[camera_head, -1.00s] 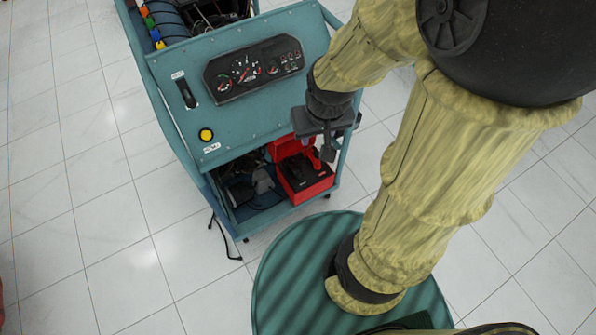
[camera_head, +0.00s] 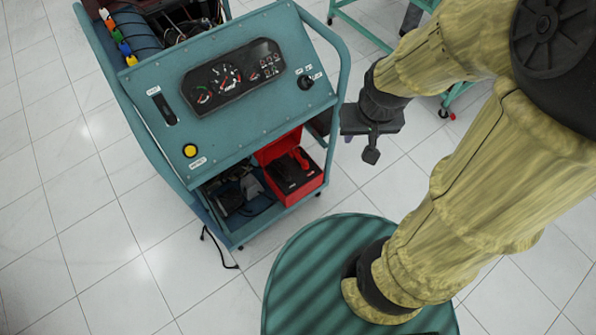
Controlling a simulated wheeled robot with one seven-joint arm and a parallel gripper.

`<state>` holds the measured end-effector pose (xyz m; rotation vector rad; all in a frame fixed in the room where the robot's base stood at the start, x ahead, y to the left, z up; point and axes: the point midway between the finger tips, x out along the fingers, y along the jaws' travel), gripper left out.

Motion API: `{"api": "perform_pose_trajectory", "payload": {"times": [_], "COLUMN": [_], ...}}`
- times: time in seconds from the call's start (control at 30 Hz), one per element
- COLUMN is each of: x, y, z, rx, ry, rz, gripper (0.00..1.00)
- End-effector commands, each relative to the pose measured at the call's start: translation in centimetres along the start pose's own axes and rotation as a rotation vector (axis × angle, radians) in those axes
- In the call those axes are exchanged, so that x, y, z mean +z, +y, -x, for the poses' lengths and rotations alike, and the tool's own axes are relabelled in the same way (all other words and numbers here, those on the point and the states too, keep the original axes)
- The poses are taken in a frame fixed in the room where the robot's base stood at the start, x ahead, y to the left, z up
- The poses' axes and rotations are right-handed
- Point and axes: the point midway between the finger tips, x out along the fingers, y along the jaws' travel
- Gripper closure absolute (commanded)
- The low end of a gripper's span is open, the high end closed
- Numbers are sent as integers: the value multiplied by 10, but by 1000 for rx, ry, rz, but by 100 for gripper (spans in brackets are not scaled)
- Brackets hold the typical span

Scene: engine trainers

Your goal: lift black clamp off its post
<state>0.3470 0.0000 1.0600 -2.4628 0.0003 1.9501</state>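A black battery (camera_head: 290,172) sits in an open red box (camera_head: 313,183) on the lower shelf of the teal engine trainer (camera_head: 240,125). A red part (camera_head: 301,157) shows on top of the battery. The black clamp and its post are too small and dark to tell apart from the battery. My gripper (camera_head: 371,122) is right of the trainer's right side rail, to the upper right of the red box and apart from the battery. Its fingers are not clear from this angle, so I cannot tell whether it is open or shut.
The trainer's sloping panel carries a gauge cluster (camera_head: 233,77) and overhangs the shelf. Dark parts and cables (camera_head: 240,190) lie left of the box. A black cable (camera_head: 220,255) hangs to the floor. Another teal frame (camera_head: 362,38) stands at the back right. Tiled floor left is clear.

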Motion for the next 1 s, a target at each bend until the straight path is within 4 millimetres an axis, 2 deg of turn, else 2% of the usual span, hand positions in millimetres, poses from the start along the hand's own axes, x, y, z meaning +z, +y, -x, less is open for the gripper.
{"api": "perform_pose_trajectory", "payload": {"times": [0.37, 0.4, 0.43, 0.57, 0.67, 0.77, 1.0], "x": [0, 0, 0, -1, -4, -8, -16], "y": [0, 0, 0, -6, -16, -31, -69], "z": [0, 0, -1, -17, -45, -85, -191], "rx": [0, 0, -1, -10, -24, -41, -52], "ry": [0, 0, 0, 4, 12, 26, 75], "rz": [0, 0, 0, -10, -30, -63, -167], "gripper": [64, 57, 57, 57, 57, 57, 57]}}
